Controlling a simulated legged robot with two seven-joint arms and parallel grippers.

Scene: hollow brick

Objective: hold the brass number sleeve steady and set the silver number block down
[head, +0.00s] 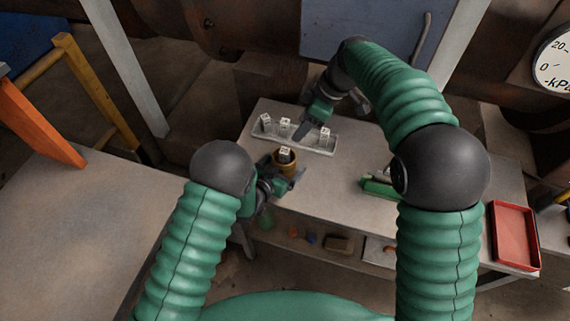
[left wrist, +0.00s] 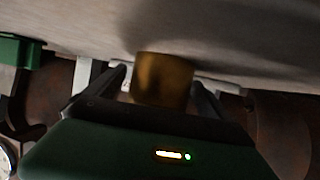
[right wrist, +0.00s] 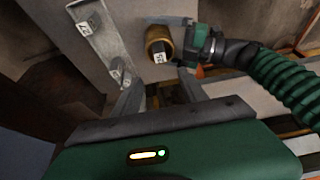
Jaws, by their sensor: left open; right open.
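The brass number sleeve (head: 286,168) stands on the bench with a silver number block (head: 285,154) in its mouth, the block's top showing. My left gripper (head: 281,176) is open at the sleeve. In the left wrist view the sleeve (left wrist: 162,79) is between the two fingers, and I cannot tell whether they touch it. My right gripper (head: 309,131) is open and empty above the bench by the tray. In the right wrist view the sleeve (right wrist: 158,42) and its block (right wrist: 158,57) lie ahead of the right fingers, apart from them.
A grey tray (head: 305,140) holds silver number blocks (head: 265,121) behind the sleeve. A green object (head: 380,187) lies on the bench to the right. A red tray (head: 515,236) is at the right end. The bench middle is clear.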

